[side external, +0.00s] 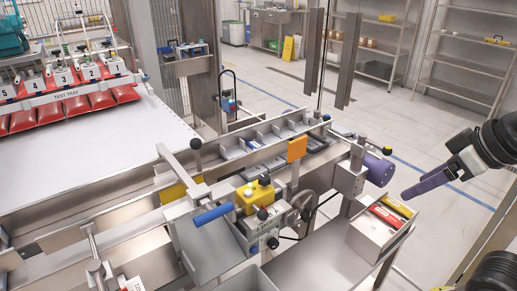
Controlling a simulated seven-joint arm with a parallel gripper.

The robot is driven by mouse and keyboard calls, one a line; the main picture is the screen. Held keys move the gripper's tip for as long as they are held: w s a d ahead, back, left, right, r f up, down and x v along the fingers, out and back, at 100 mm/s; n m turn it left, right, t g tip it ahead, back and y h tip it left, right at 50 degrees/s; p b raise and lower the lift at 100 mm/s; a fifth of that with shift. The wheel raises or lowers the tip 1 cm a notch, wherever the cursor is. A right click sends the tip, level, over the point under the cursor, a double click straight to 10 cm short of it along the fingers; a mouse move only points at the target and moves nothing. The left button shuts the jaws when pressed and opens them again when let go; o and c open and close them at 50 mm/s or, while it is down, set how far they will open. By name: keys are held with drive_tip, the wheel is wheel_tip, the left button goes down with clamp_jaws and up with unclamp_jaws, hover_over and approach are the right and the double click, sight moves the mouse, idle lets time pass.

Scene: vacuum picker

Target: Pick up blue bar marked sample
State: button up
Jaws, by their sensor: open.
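A blue bar (213,214) shows at the front centre, set on a metal bracket beside a yellow control block; I cannot read any marking on it. No bar with a readable "sample" label shows. A white box (372,238) at the right holds a red bar (386,216) and a yellow bar (397,205); any other contents are hidden. My gripper (408,193) comes in from the right edge, with a long purple finger part pointing left. It is open and apart from everything, a little above the box and well to the right of the blue bar.
A yellow control block (254,197), a handwheel (302,205) and a purple motor (379,170) stand along the metal conveyor rails. An orange plate (297,149) rises from the rail. Red bags lie under the test tray (70,95) at the left.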

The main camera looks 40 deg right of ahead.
drive_tip(key=w+r, duration=0.6)
drive_tip(key=w, duration=0.5)
drive_tip(key=w+r, duration=0.6)
drive_tip(key=w, duration=0.4)
drive_tip(key=g, duration=0.2)
hover_over(259, 146)
drive_tip(key=s, duration=0.3)
wheel_tip(259, 146, down, 21)
drive_tip(key=shift+s, duration=0.15)
drive_tip(key=shift+x, duration=2.9)
clamp_jaws()
